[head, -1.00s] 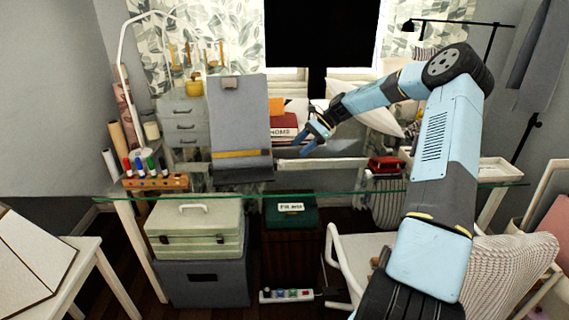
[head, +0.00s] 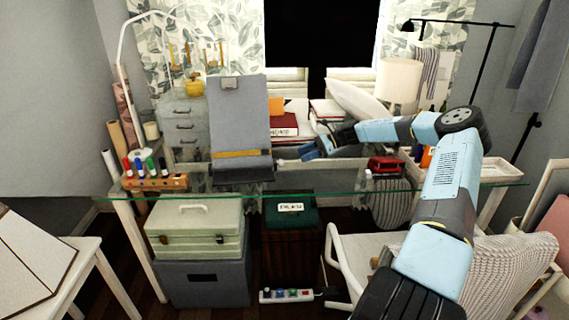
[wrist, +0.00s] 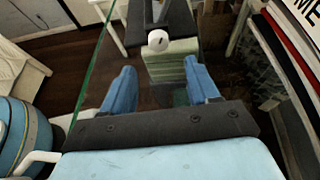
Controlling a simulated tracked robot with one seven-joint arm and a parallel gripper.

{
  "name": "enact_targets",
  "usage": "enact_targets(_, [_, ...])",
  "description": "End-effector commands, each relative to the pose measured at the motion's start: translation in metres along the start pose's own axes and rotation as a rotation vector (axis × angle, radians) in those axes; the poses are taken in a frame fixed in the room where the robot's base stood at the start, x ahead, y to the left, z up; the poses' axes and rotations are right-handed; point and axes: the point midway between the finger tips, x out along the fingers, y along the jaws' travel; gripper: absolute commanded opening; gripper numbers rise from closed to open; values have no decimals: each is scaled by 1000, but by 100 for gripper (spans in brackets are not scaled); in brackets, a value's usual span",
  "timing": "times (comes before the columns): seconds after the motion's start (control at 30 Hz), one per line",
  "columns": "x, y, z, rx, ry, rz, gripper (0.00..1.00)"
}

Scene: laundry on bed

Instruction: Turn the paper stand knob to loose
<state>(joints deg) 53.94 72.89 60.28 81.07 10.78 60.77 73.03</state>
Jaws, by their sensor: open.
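The grey paper stand (head: 240,112) leans upright on the glass desk in the head view, with a yellow strip across its lower part. In the wrist view a round white knob (wrist: 157,40) with a dark mark sits on the near side of the stand's dark base (wrist: 174,20). My gripper (head: 303,152) is low over the desk, to the right of the stand's base. In the wrist view its blue fingers (wrist: 160,78) are spread apart with nothing between them. The knob lies ahead, roughly centred between them and apart from the tips.
Books (head: 284,124) stand behind my gripper. A red item (head: 386,164) and a white tray (head: 495,172) lie at the right of the glass desk (head: 320,197). A marker holder (head: 155,183) stands left of the stand. A chair (head: 350,255) is in front.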

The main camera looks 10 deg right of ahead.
Motion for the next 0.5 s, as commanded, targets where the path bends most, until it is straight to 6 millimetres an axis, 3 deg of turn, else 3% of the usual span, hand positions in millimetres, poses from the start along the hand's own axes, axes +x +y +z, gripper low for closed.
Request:
enact_targets(0.3, [57,0,0,0,-2,2,60])
enact_targets(0.5, [81,1,1,-1,-2,3,60])
